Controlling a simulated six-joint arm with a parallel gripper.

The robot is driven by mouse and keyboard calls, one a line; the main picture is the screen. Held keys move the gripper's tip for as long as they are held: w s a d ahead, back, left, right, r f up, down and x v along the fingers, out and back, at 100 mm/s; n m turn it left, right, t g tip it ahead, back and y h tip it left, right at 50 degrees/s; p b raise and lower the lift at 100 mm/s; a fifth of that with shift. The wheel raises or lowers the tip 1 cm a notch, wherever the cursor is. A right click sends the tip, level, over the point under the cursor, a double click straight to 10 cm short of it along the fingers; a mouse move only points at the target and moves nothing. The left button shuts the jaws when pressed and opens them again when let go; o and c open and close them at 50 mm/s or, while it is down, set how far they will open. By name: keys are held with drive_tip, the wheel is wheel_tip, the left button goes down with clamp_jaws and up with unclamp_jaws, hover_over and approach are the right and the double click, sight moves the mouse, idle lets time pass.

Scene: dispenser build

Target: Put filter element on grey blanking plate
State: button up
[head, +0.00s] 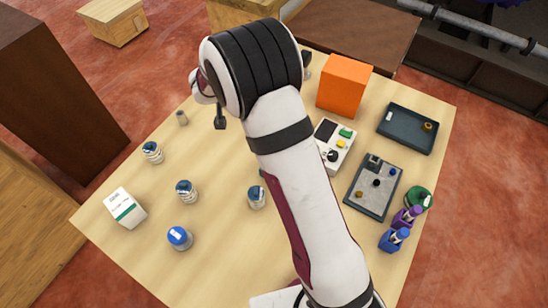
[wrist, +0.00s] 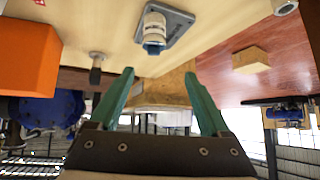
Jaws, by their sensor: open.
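In the wrist view, a grey square plate (wrist: 179,22), which looks like the grey blanking plate, lies on the table. A white banded cylinder with a blue end (wrist: 154,28) stands on it; it may be the filter element, but I cannot tell for sure. My gripper (wrist: 160,73) is open, its two green fingers apart with nothing between them, short of the plate and cylinder. In the head view only a dark tip of my gripper (head: 220,121) shows; my arm hides the plate and that cylinder.
An orange box (head: 344,86) stands at the back, also in the wrist view (wrist: 27,58). A dark tray (head: 399,137) and a grey panel (head: 362,203) lie right.

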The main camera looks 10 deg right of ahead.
drive_tip(key=s+a+r+n+y, duration=0.1)
drive_tip(key=s+a+r+y, duration=0.4)
drive_tip(key=r, duration=0.6)
drive_tip(key=s+r+g+y, duration=0.2)
drive_tip(key=s+y, duration=0.1)
drive_tip(key=s, duration=0.9)
drive_tip(key=s+d+f+m+g+h, duration=0.1)
drive_tip(key=s+d+g, duration=0.2)
drive_tip(key=s, duration=1)
drive_tip(key=s+d+f+m+g+h, duration=0.1)
drive_tip(key=s+d, duration=0.4)
drive_tip(key=s, duration=0.8)
drive_tip(key=f+g+h, duration=0.1)
drive_tip(key=g, duration=0.1)
drive_tip(key=shift+f+g, duration=0.3)
drive_tip(key=shift+g, duration=0.1)
